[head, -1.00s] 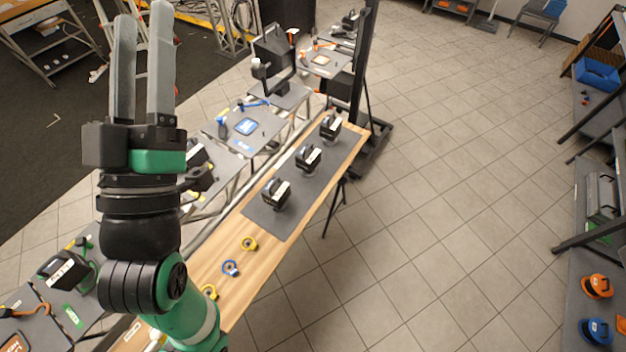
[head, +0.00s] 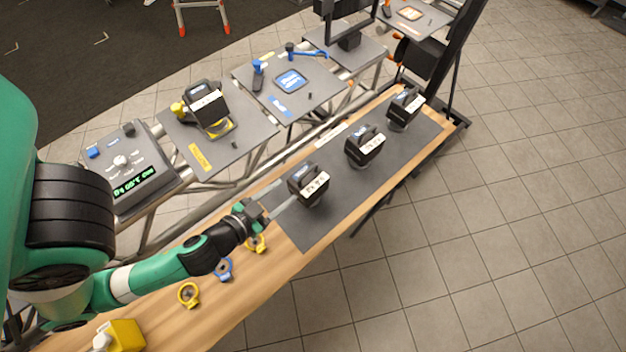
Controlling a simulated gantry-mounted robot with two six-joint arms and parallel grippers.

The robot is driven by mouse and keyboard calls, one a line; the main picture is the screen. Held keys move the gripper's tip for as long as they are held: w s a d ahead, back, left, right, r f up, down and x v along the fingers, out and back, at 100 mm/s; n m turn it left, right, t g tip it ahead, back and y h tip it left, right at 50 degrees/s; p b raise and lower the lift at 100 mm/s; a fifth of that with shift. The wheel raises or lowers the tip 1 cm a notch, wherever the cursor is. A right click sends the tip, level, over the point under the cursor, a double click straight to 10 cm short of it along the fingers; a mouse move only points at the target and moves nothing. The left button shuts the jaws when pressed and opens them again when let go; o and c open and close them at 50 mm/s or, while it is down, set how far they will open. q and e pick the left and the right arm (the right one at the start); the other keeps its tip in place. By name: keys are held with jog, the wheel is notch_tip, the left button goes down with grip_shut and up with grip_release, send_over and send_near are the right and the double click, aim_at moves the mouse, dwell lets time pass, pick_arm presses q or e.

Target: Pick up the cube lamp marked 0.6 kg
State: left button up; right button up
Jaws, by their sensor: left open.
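Three black cube lamps stand in a row on a dark grey mat (head: 318,228) on a long wooden table. The nearest lamp (head: 309,184) has a white label that is upside down in the picture and appears to read 0.6 kg. The middle lamp (head: 365,146) and the far lamp (head: 404,108) carry white labels too small to read surely. My left gripper (head: 287,194) is open and empty, low over the mat's near end. Its fingers point at the nearest lamp, with the tips just short of it or beside it; the exact gap cannot be told. My right gripper is not in view.
Yellow and blue rings (head: 223,269) lie on the wood near my left forearm. A yellow block (head: 126,335) is at the near end. A device with a lit display (head: 129,172) and grey side panels line the left. Open tiled floor lies right.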

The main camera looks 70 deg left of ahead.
aim_at(305, 174)
pick_arm(q)
jog(key=x, duration=0.2)
jog(key=p+x, duration=0.1)
jog(key=x, duration=0.1)
jog(key=p+x, duration=0.1)
jog(key=x, duration=0.1)
jog(key=shift+w+a+r, duration=0.15)
jog(key=shift+w+a, duration=0.05)
jog(key=shift+w, duration=0.05)
jog(key=shift+x, duration=2.65)
jog(key=shift+s+a, duration=0.1)
jog(key=shift+s, duration=0.05)
jog(key=shift+c, duration=0.2)
grip_shut()
